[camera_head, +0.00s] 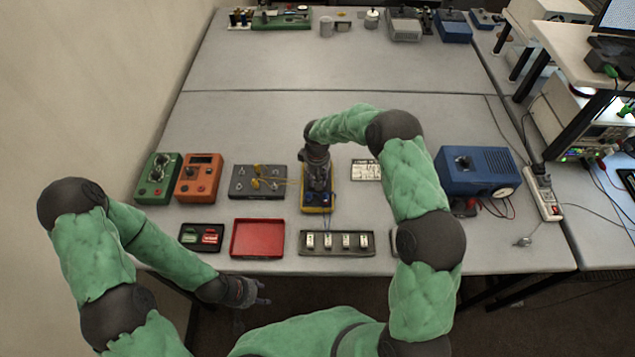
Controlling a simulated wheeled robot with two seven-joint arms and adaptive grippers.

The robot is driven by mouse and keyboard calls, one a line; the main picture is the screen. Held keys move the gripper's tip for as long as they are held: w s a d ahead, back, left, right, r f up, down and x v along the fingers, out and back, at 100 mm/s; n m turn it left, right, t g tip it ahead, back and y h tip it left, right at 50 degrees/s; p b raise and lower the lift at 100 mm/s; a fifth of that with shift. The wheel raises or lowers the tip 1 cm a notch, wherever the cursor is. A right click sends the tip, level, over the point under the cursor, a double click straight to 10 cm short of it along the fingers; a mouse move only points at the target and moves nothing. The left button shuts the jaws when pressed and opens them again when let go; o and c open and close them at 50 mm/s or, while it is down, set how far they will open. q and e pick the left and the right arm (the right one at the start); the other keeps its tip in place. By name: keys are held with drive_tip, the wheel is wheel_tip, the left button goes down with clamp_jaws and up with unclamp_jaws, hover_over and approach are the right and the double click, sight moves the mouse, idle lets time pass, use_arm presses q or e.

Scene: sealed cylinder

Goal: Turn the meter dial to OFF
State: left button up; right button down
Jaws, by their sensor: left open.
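A yellow-edged device (304,206), which looks like the meter, lies on the table near the middle. My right gripper (318,188) points down over it and covers most of it, so its dial and the dial's setting are hidden. The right fingertips are at or just above the device; I cannot tell whether they touch it or whether they are open. My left gripper (262,291) is open and empty, low in front of the table's front edge, away from the device.
Left of the meter are a grey board with yellow leads (250,182), an orange box (198,178) and a green box (157,178). In front are a red tray (257,239) and a row of switches (337,242). A blue unit (478,172) stands right.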

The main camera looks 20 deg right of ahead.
drive_tip(key=shift+w+r+n+b, duration=0.15)
drive_tip(key=shift+n+b, duration=0.5)
drive_tip(key=shift+n, duration=0.65)
drive_tip(key=shift+a, duration=0.1)
drive_tip(key=shift+w, duration=0.1)
drive_tip(key=c, duration=1)
unclamp_jaws()
drive_tip(key=shift+o, duration=0.3)
drive_tip(key=shift+a, duration=0.1)
drive_tip(key=shift+r, duration=0.1)
wheel_tip(320, 180, up, 12)
drive_tip(key=shift+f, duration=0.2)
drive_tip(key=shift+r, duration=0.1)
